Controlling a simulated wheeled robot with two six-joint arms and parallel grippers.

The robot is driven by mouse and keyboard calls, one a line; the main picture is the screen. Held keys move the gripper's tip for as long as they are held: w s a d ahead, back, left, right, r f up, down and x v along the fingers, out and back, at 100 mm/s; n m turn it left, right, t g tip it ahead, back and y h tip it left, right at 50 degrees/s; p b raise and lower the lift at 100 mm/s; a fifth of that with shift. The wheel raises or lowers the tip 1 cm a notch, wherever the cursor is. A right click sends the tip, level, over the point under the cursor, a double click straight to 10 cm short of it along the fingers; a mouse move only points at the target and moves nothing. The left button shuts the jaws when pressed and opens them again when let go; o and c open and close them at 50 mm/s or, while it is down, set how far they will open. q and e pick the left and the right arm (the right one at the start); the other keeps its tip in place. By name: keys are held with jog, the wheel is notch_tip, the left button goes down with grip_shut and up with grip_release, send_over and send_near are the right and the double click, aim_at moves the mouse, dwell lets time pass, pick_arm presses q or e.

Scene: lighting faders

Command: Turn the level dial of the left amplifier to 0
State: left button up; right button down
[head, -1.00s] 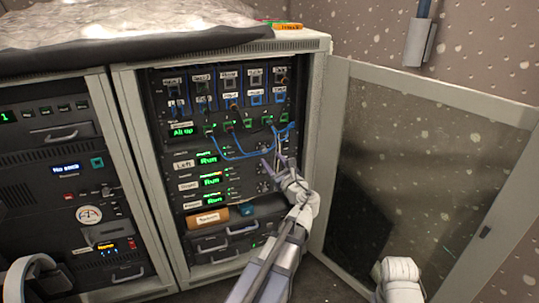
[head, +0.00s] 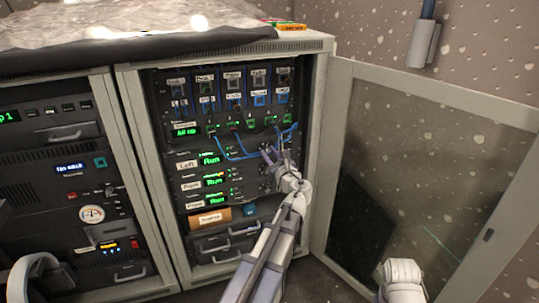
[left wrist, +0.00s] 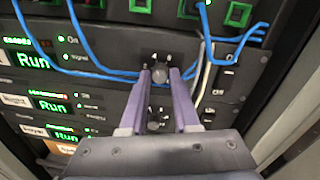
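The left amplifier (head: 187,166) is the row labelled "Left" in the open rack, with a green "Run" display; the display also shows in the left wrist view (left wrist: 33,60). Its level dial (left wrist: 158,76) is a small round grey knob on a black plate with pale marks. My left gripper (head: 269,155) is at the right end of that row. In the left wrist view its purple fingers (left wrist: 160,73) stand on either side of the knob, with a gap visible between them. Whether they touch it is unclear, and the dial's setting is unreadable. My right gripper is out of view.
Blue cables (left wrist: 80,62) loop across and above the row, close to the fingers. A second dial (left wrist: 157,115) sits just below. Another rack (head: 60,190) stands at left.

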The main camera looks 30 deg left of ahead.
pick_arm(q)
grip_shut()
jog(key=shift+n, duration=0.3)
jog(key=n, duration=0.3)
jog(key=shift+n+p, duration=0.3)
jog(key=shift+n, duration=0.1)
jog(key=n, duration=0.5)
jog(key=shift+h, duration=0.3)
jog(key=n, duration=0.5)
jog(key=shift+n+p, duration=0.3)
jog(key=shift+p, duration=0.1)
jog(key=n, duration=0.5)
jog(key=shift+s+a+t+h, duration=0.1)
jog(key=shift+t+h, duration=0.2)
jog(key=shift+n, duration=0.5)
